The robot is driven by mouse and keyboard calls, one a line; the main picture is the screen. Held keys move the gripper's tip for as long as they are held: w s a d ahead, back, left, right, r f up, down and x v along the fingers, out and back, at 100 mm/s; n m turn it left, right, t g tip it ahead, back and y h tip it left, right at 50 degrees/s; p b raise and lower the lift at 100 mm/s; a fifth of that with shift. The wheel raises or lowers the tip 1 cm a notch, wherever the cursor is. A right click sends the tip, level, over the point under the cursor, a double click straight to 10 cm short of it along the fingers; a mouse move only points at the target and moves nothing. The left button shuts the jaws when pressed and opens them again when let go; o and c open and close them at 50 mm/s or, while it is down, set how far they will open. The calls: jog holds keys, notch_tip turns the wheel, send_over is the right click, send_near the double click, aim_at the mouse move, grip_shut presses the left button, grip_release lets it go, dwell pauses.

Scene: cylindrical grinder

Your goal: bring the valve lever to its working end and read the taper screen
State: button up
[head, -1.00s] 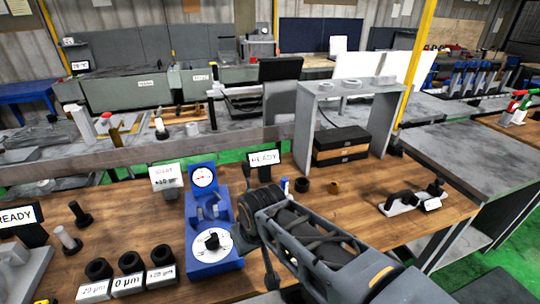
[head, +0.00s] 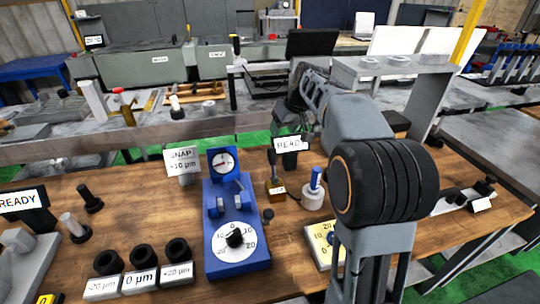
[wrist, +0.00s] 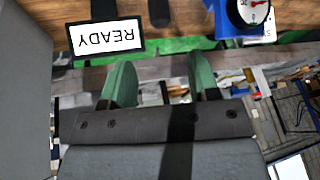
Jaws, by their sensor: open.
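The valve (head: 277,190) has a brass body and a dark lever (head: 271,164) standing nearly upright, on the wooden bench in the head view. Behind it stands the small screen (head: 290,144) reading READY, partly covered by my arm; I cannot tell whether it is the taper screen. It shows upside down in the wrist view (wrist: 105,36). My gripper (wrist: 152,85) shows there with two green fingers apart and nothing between them. In the head view my gripper is not clearly visible; my forearm reaches over the far side of the bench.
A blue gauge stand (head: 235,222) is left of the valve. A white base with a blue handle (head: 313,190) and a yellow dial plate (head: 325,243) are right of it. Another READY screen (head: 22,200) is at far left. Black rings on labelled blocks (head: 140,282) line the front.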

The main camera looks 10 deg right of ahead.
aim_at(273, 148)
jog(key=x, duration=1.3)
jog(key=shift+w+f, duration=0.15)
jog(key=shift+w, duration=0.15)
jog(key=shift+c, duration=0.4)
grip_shut()
